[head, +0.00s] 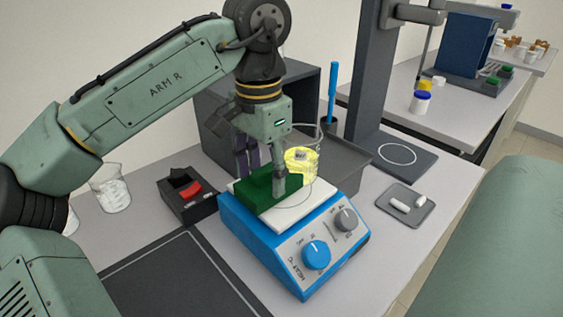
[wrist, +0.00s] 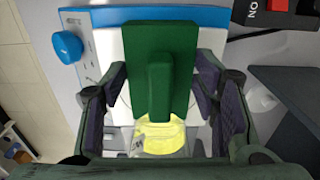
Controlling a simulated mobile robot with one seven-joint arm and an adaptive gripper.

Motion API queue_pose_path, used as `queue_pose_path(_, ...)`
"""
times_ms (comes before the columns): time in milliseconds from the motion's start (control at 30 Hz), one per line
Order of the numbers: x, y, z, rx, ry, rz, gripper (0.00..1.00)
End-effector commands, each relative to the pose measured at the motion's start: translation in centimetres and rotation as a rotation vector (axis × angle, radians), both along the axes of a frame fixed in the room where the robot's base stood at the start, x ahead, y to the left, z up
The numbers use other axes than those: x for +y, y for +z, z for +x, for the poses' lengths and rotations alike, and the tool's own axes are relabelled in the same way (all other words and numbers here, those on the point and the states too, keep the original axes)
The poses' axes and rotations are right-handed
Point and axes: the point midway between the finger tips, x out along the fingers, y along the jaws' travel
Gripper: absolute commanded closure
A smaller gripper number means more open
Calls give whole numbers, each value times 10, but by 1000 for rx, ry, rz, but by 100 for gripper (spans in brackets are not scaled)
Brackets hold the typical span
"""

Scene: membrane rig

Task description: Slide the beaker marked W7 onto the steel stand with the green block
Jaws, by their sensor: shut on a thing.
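A green block (head: 262,190) with a raised grip lies over the white top plate of a blue hotplate (head: 237,225). My gripper (head: 278,186) points down and is shut on the block's grip; the wrist view shows the green block (wrist: 172,38) between my fingers. A glass beaker (head: 303,162) with yellow liquid stands beside the block, on its far right side. The block looks close against it, but I cannot tell if they touch. Its label is too small to read. A grey steel stand (head: 350,160) with a flat top is just beyond the beaker.
A dark plate with a white ring (head: 397,153) lies under a tall column at right. A small tray with white pieces (head: 405,208) is at the front right. A black box with a red switch (head: 190,190) and another beaker (head: 112,192) stand left.

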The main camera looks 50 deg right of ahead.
Motion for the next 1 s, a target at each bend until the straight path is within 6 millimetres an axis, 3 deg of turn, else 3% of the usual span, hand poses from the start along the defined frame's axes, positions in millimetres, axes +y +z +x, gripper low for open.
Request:
queue_pose_path(500,-18,1,-1,0,0,-1,80)
queue_pose_path(1000,-21,0,-1,0,0,0,80)
